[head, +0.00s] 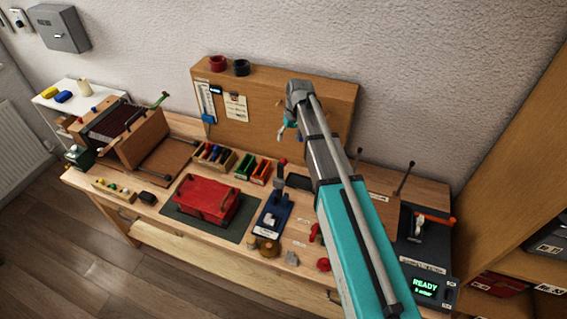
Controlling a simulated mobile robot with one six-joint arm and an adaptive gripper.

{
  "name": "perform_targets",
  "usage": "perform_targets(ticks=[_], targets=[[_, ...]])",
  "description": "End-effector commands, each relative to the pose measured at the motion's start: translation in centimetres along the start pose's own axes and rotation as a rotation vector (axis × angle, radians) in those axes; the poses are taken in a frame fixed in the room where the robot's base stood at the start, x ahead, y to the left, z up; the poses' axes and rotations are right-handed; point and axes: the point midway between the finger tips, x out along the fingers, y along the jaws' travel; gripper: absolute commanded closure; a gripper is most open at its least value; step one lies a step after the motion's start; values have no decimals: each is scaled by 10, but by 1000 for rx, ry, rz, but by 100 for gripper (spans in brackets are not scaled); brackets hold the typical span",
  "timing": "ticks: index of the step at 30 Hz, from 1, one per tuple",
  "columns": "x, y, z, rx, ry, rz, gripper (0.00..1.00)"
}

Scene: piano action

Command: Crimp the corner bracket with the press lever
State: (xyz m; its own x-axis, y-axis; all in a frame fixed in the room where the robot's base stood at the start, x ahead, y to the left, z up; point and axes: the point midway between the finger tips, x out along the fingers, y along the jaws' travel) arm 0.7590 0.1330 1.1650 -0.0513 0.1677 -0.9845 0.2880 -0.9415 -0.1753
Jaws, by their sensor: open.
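My arm reaches up from the lower right, and my gripper (285,131) hangs at its far end in front of the wooden back panel. It is small here and partly hidden by the wrist; its jaws are open, with nothing seen in them. A blue press-like fixture (271,213) stands on the bench below it, apart from it. An upright with a red top (282,163) rises behind the fixture; I cannot tell if this is its lever. A pale piece (267,220) sits on the fixture; I cannot tell if it is the corner bracket.
A red case (206,199) lies on a dark mat left of the fixture. Coloured bins (252,169) stand behind. A dark unit reading READY (425,287) stands right, with a black-knobbed lever (407,177) nearby. A wooden piano action model (124,130) stands left. My arm hides part of the bench.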

Motion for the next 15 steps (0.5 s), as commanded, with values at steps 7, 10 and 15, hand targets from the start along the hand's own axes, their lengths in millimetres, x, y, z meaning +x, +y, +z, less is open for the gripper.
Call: perform_targets(ticks=[7,10,15], targets=[[24,1,0,0,0,0,25],[32,1,0,0,0,0,25],[45,2,0,1,0,0,25]])
